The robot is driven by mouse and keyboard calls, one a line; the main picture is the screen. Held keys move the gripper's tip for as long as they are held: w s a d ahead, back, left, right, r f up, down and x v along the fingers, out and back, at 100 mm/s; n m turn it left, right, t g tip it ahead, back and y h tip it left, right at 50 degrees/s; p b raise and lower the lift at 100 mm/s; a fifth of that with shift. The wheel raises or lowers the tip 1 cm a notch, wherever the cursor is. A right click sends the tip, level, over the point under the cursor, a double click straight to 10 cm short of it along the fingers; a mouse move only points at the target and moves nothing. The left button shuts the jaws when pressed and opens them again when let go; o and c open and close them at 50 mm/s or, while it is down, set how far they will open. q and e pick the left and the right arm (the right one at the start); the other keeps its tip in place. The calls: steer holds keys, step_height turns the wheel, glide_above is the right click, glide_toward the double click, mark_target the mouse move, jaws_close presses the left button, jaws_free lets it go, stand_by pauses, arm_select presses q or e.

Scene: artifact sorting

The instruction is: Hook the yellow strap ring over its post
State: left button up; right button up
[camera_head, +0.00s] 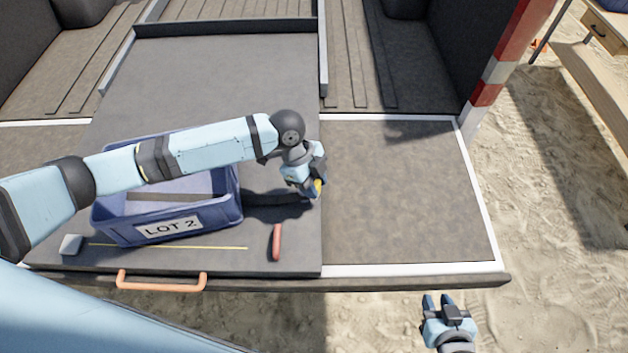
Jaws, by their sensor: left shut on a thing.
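My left gripper (314,190) is shut on the yellow strap ring (319,186), which is mostly hidden between its fingers. It is near the right edge of the grey sliding tray, right of the blue crate. A dark strap (272,199) runs from the crate side toward this gripper. A red post-like piece (276,243) is on the tray, below and left of the gripper and apart from it. I cannot tell whether it is the ring's post. My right gripper (438,301) is open and empty over the sand, beyond the deck's front edge.
The blue crate (165,230) labelled LOT 2 is on the grey tray (220,75), partly behind my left arm. A small grey block (71,244) and an orange handle (162,283) are at the tray's front. The deck (400,190) to the right is clear.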

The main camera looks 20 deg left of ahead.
arm_select(q)
steer(key=shift+f, duration=0.2)
stand_by(0.5)
steer(key=shift+f+b, duration=0.35)
steer(key=shift+f, duration=0.4)
steer(key=shift+f, duration=0.4)
stand_by(0.3)
steer(key=o, duration=1)
steer(key=b+v, duration=0.2)
steer(key=v, duration=1.1)
steer(key=shift+r, duration=0.4)
